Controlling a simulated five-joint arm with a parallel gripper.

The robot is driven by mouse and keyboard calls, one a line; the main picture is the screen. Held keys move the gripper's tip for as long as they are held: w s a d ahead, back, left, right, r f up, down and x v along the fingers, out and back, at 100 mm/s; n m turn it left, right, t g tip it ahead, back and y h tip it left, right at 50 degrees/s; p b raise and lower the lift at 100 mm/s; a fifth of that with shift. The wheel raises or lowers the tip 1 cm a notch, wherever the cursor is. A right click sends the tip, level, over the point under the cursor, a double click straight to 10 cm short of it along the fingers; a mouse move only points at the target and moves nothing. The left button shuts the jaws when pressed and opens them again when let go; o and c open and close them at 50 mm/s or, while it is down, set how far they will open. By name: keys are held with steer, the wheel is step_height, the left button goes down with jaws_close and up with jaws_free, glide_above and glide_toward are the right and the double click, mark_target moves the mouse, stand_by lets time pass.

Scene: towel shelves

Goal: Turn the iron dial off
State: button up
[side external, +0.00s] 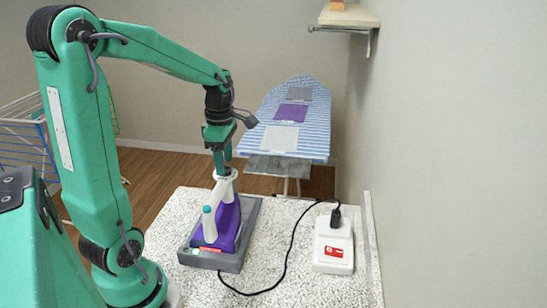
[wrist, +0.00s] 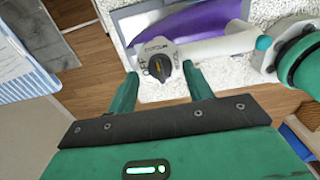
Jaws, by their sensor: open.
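The iron (side external: 226,222) is purple and white and rests on a grey tray (side external: 250,220) on the counter. In the wrist view, its round grey dial (wrist: 170,48) has a dark knob (wrist: 158,67) and printed marks around it; I cannot read the setting. My gripper (side external: 221,168) points down at the top of the iron. In the wrist view, my gripper (wrist: 161,76) is open, with one green finger on each side of the knob. I cannot tell whether either finger touches it. In the side view the dial is hidden behind the gripper and handle.
A striped ironing board (side external: 310,95) with folded cloths is behind. A wall bounds the right; a drying rack (side external: 25,130) stands left.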

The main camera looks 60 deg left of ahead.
steer(key=shift+f, duration=0.5)
steer(key=c, duration=1)
